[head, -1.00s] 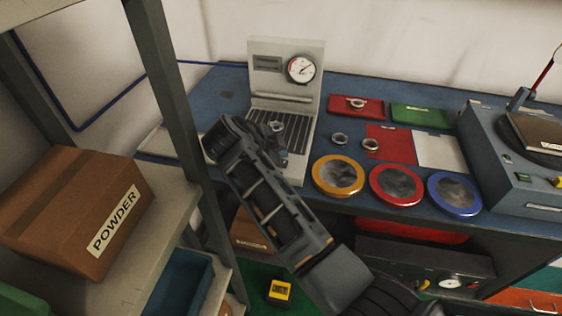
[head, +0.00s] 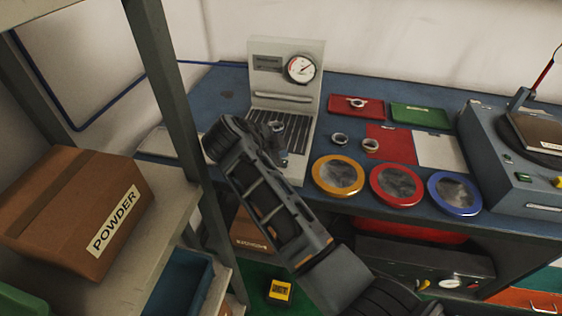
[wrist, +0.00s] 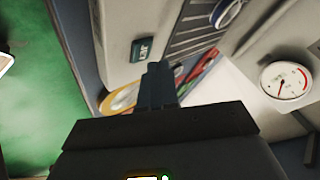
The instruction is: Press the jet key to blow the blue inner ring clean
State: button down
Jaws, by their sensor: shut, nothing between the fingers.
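A metal ring with a bluish tint (head: 277,126) lies on the slatted grate of the pale blowing station (head: 288,47). It also shows in the wrist view (wrist: 228,13) at the top edge. The dark teal jet key (wrist: 143,48), with pale lettering, sits on the front part of the station, before the grate. My gripper (wrist: 160,70) is shut and empty, its fingertips right beside the key in the wrist view. I cannot tell whether they touch it. In the head view my arm hides most of the gripper.
The station's gauge (head: 301,69) stands behind the grate. Two loose rings (head: 341,139) (head: 370,145) lie to the right, near a red tray (head: 357,106) and a green tray (head: 420,117). Yellow, red and blue rimmed dishes (head: 338,191) (head: 397,200) (head: 454,208) line the bench's front edge. A shelf post stands left.

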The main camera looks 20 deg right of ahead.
jog(key=shift+f, duration=0.15)
jog(key=shift+f+b, duration=0.25)
jog(key=shift+b, duration=0.2)
jog(key=shift+f+b, duration=0.35)
jog(key=shift+b, duration=0.05)
dwell(0.4)
jog(key=shift+r, duration=0.1)
jog(key=shift+r+p, duration=0.4)
jog(key=shift+r, duration=0.3)
jog(key=shift+r+p, duration=1.4)
jog(key=shift+r, duration=1.1)
